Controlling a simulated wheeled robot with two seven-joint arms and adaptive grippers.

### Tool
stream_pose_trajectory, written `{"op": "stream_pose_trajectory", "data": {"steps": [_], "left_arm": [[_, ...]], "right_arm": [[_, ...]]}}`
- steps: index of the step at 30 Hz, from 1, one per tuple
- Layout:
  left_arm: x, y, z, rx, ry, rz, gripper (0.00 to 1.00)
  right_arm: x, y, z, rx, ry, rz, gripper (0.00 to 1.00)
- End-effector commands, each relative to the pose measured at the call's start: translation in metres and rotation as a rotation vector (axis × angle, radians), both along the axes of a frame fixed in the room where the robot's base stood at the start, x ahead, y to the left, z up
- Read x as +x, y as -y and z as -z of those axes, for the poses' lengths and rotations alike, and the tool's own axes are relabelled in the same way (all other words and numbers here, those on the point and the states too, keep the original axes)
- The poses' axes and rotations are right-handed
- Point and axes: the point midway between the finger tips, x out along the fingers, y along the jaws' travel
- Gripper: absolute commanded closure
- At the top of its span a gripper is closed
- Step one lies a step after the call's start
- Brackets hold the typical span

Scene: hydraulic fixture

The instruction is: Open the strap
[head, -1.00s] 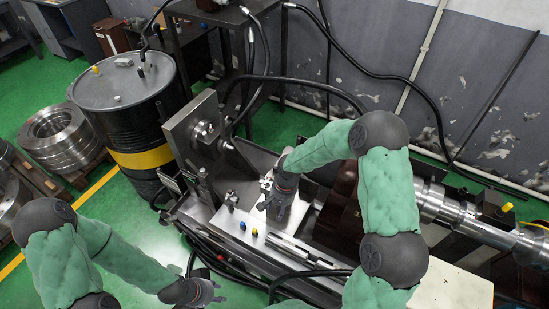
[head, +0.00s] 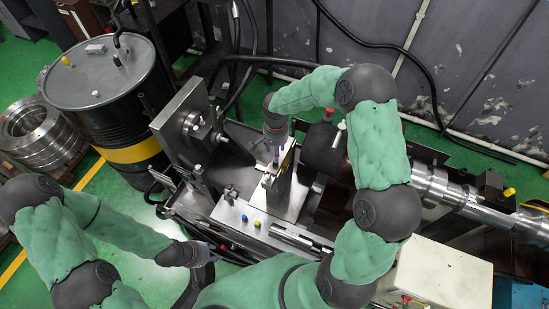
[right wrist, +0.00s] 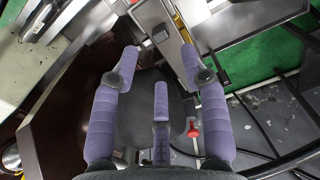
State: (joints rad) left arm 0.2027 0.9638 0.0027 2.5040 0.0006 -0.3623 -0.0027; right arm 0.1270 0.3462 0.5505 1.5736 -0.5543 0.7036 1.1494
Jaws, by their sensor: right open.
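No part stands out surely as the strap. In the head view, my right gripper (head: 276,158) points down over the far side of the metal fixture plate (head: 222,213), beside a light upright metal piece (head: 286,170). In the right wrist view, its purple fingers (right wrist: 160,62) are spread and hold nothing. A metal piece with a yellow edge (right wrist: 168,42) lies beyond the fingertips; I cannot tell whether they touch. My left gripper (head: 213,253) hangs low in front of the fixture, away from it; its jaw state is unclear.
A thick upright plate (head: 180,122) stands at the fixture's left end. A black drum with a yellow band (head: 128,152) is farther left. A dark cylinder (head: 323,150) and a steel shaft (head: 455,192) lie to the right. A cream box (head: 440,272) is at the front right. Hoses run along the wall.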

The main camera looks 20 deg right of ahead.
Motion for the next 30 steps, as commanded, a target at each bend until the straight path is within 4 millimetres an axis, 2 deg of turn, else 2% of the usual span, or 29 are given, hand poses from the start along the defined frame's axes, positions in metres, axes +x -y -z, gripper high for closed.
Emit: {"op": "stream_pose_trajectory", "data": {"steps": [1, 6, 12, 17, 26, 30], "left_arm": [[0.0, 0.0, 0.001, 0.0, 0.0, 0.0, 0.6], [0.0, 0.0, 0.004, 0.0, 0.001, 0.0, 0.6], [0.0, 0.0, 0.006, 0.0, 0.001, 0.0, 0.6], [0.001, 0.0, 0.006, 0.0, 0.001, 0.0, 0.6], [0.001, 0.0, 0.006, 0.0, 0.001, 0.0, 0.6], [0.001, 0.0, 0.006, 0.0, 0.001, 0.0, 0.6]], "right_arm": [[-0.001, 0.0, 0.012, 0.0, -0.005, -0.001, 0.55], [-0.001, 0.0, 0.042, 0.0, -0.004, -0.002, 0.55], [0.0, 0.0, 0.066, 0.0, -0.001, -0.001, 0.55], [0.0, 0.0, 0.075, 0.001, -0.001, -0.001, 0.55], [0.0, 0.0, 0.076, 0.0, 0.0, -0.001, 0.55], [0.0, 0.0, 0.076, 0.0, 0.0, -0.001, 0.94]]}}
